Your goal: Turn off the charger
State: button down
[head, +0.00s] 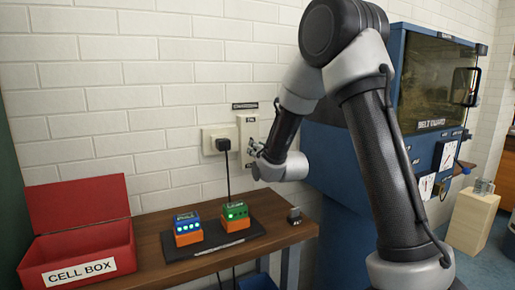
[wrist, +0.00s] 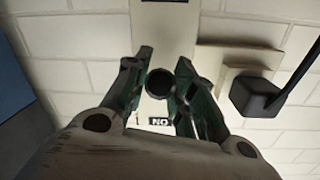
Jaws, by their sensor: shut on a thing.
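The charger (head: 256,240) is a flat black base on the wooden bench. It holds a blue-topped cell (head: 187,222) and a green-topped cell (head: 236,211), both with lit lights. A pale switch plate (head: 247,124) is on the wall above, beside a socket with a black plug (head: 223,144); the plug also shows in the wrist view (wrist: 256,95). My gripper (head: 256,150) is at this plate. In the wrist view my gripper (wrist: 160,78) is shut on a dark round-ended switch lever (wrist: 160,84). An upside-down ON label (wrist: 160,121) shows beside it. The lever is hidden in the head view.
An open red cell box (head: 78,250) stands at the bench's left end. A big blue machine (head: 395,95) stands to the right, behind my arm. A cord hangs from the plug toward the charger.

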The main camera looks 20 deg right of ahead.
jog(key=shift+w+f+t, duration=0.15)
jog(key=shift+f+t, duration=0.05)
jog(key=shift+t, duration=0.3)
jog(key=c, duration=1.1)
grip_release()
jog(key=shift+c, duration=0.2)
jog(key=s+d, duration=0.1)
jog(key=s, duration=0.6)
jog(key=shift+s+f, duration=0.25)
